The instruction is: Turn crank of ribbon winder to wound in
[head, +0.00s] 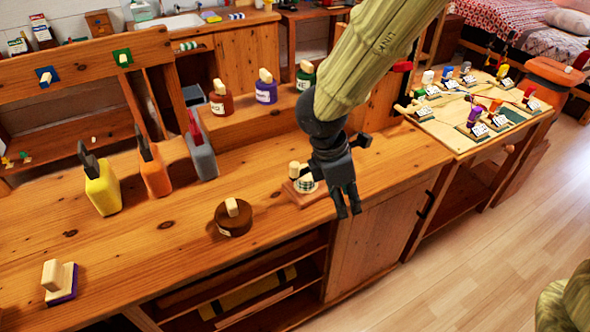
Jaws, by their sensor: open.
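What looks like the ribbon winder (296,198) stands on the wooden bench top near its front edge. It has a flat reddish-brown base, a dark-and-white checked spool (305,186) and a small pale wooden peg (294,169) upright at its back left. Its right side is partly hidden behind my gripper, so I cannot make out the whole crank. My gripper (349,209) is dark, points down and is just right of the winder. Its fingers are open with nothing between them. I cannot tell whether it touches the winder.
A round brown box (233,222) with a wooden knob sits to the left on the bench (160,245). Yellow (103,190), orange (155,174) and grey (203,152) holders stand further left. Jars line the raised shelf behind. Bare bench lies right of my gripper.

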